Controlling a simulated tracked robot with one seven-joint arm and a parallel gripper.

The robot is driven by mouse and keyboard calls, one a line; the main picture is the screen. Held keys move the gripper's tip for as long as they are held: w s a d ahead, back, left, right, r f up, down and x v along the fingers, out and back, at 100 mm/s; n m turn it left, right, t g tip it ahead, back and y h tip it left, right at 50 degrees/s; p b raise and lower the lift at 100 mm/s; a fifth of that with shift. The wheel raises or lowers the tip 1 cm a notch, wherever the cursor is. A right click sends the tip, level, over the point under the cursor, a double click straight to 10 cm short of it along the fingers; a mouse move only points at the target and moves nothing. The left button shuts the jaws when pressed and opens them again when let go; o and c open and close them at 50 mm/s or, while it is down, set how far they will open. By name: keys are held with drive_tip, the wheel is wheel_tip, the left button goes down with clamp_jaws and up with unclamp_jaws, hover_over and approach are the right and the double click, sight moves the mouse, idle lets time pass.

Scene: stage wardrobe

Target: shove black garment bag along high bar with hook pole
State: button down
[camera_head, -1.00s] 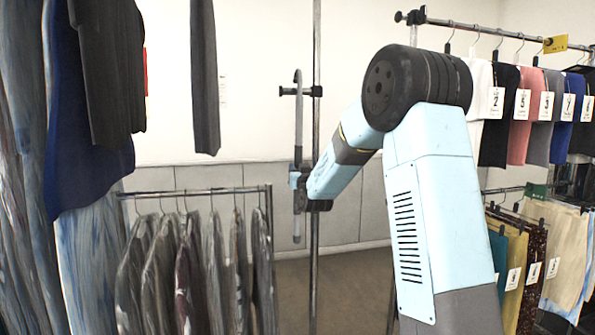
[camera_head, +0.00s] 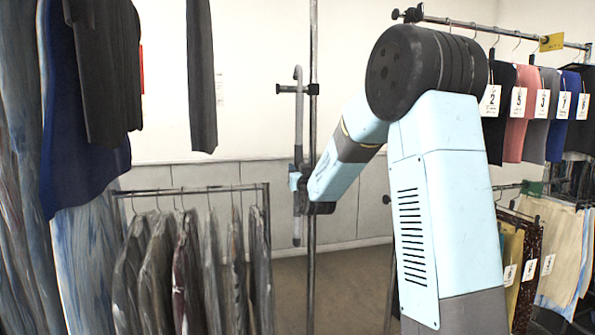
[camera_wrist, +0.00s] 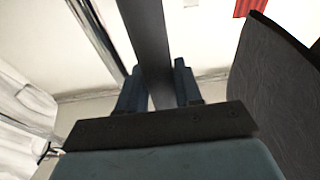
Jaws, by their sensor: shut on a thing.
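My gripper (camera_head: 299,183) is shut on the hook pole (camera_head: 297,115), a slim grey upright pole with a bent top. In the wrist view, the pole (camera_wrist: 148,40) runs dark between the two fingers (camera_wrist: 158,88). A charcoal-black hanging bag or garment (camera_head: 103,75) is at the upper left of the head view, and a narrow dark grey one (camera_head: 201,75) hangs apart from it. I cannot tell for sure which is the black garment bag. The pole stands to the right of both, with a gap in the picture. The high bar is out of view above.
A navy garment (camera_head: 75,165) hangs behind the charcoal one. A low rail (camera_head: 200,189) with several grey garments stands below. A thin metal upright (camera_head: 312,240) is close beside the pole. Numbered clothes hang from a rack (camera_head: 465,22) at the right.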

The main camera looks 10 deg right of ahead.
drive_tip(key=shift+s, duration=1)
